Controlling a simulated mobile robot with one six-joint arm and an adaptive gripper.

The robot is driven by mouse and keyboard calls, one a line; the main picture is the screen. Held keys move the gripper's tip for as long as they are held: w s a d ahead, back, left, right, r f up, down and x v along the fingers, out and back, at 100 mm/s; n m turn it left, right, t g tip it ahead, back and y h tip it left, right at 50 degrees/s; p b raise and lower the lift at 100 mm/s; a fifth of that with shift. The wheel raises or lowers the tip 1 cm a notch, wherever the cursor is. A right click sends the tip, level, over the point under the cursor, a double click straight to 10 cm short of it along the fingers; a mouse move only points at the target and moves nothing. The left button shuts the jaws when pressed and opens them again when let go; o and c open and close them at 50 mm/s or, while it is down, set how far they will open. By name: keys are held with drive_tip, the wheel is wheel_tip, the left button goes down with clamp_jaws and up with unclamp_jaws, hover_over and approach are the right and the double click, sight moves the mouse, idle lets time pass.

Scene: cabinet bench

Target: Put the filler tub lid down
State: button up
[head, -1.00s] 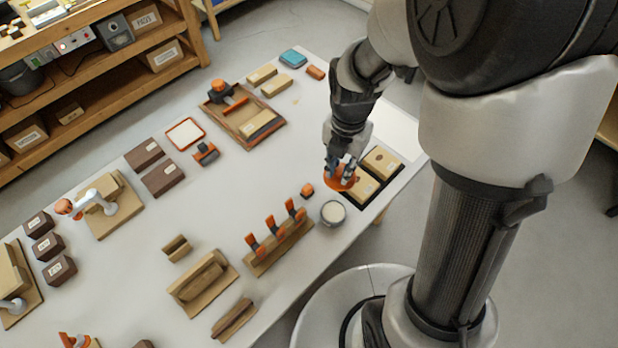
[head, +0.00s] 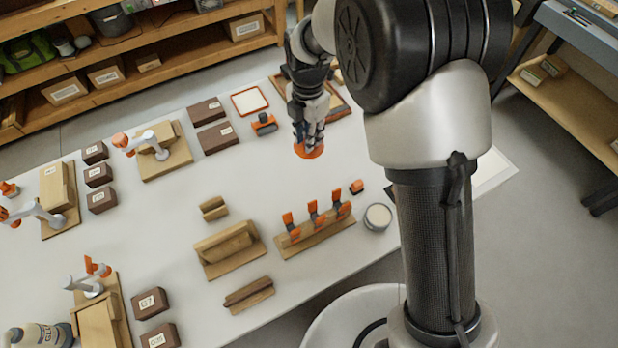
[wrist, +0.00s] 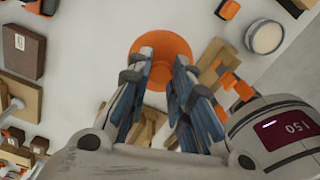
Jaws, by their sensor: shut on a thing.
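The filler tub lid is a round orange disc (head: 309,153), seen below my gripper (head: 308,140). My gripper is shut on it, and in the wrist view the lid (wrist: 164,42) shows between and beyond the two blue-padded fingertips (wrist: 163,58). It is over the bare white table, behind the rack of orange clamps; I cannot tell how high above the surface it is. The open filler tub (head: 378,217), a round pot with pale contents, stands by the table's front right edge, apart from the lid. It also shows in the wrist view (wrist: 266,37).
The clamp rack (head: 315,232) stands in front of the lid, with a small orange block (head: 356,187) to its right. An orange-and-dark tool (head: 264,125) and a framed white pad (head: 249,101) lie behind left. The white table (head: 240,165) is clear left of the lid.

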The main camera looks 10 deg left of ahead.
wheel_tip(320, 180, down, 18)
drive_tip(key=b, duration=0.4)
drive_tip(key=shift+r+b, duration=0.25)
drive_tip(key=shift+b, duration=0.15)
drive_tip(key=shift+f, duration=0.15)
drive_tip(key=o, duration=0.8)
wheel_tip(320, 180, up, 12)
drive_tip(key=p, duration=0.4)
drive_tip(key=shift+r, duration=0.2)
